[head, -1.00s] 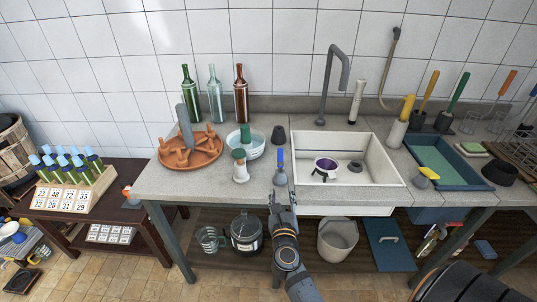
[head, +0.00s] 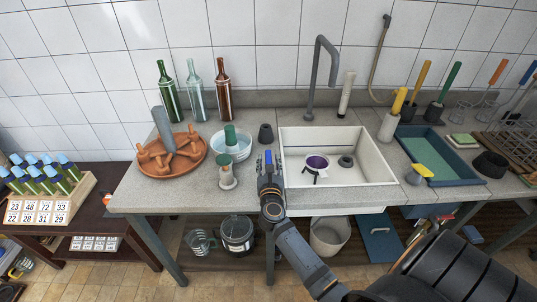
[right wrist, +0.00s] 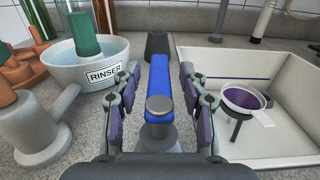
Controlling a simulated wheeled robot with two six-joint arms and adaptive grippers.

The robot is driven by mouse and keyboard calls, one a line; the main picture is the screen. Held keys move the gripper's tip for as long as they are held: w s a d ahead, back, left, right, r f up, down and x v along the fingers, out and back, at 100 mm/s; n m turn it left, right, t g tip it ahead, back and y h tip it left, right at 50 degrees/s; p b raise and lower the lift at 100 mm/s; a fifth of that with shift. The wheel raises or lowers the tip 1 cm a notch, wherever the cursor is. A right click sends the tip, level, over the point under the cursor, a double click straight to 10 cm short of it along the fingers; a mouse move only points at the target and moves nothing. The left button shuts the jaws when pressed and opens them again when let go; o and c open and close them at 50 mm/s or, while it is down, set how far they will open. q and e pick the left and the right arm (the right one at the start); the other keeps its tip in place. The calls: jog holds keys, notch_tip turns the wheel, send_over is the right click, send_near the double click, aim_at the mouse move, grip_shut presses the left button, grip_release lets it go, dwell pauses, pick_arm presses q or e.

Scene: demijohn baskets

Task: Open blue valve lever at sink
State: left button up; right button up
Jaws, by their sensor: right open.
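The blue valve lever (right wrist: 161,85) stands on a grey round base on the counter, just left of the sink (head: 371,178). In the head view the blue lever (head: 268,157) shows just beyond my right gripper (head: 269,177). In the right wrist view my right gripper (right wrist: 160,98) is open, with one finger on each side of the lever. I see gaps between the lever and both fingers. The lever points straight away from me. My left gripper is not in view.
A purple-lined funnel (head: 316,163) sits in the sink. A terracotta dish (head: 150,169) and several bottles are farther left.

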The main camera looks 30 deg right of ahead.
jog(key=shift+x, duration=1.3)
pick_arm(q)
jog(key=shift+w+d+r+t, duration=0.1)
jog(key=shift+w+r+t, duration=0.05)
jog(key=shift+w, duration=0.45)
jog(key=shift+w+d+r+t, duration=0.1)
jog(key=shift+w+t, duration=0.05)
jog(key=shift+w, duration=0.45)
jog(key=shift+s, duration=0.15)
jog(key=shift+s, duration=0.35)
pick_arm(e)
grip_shut()
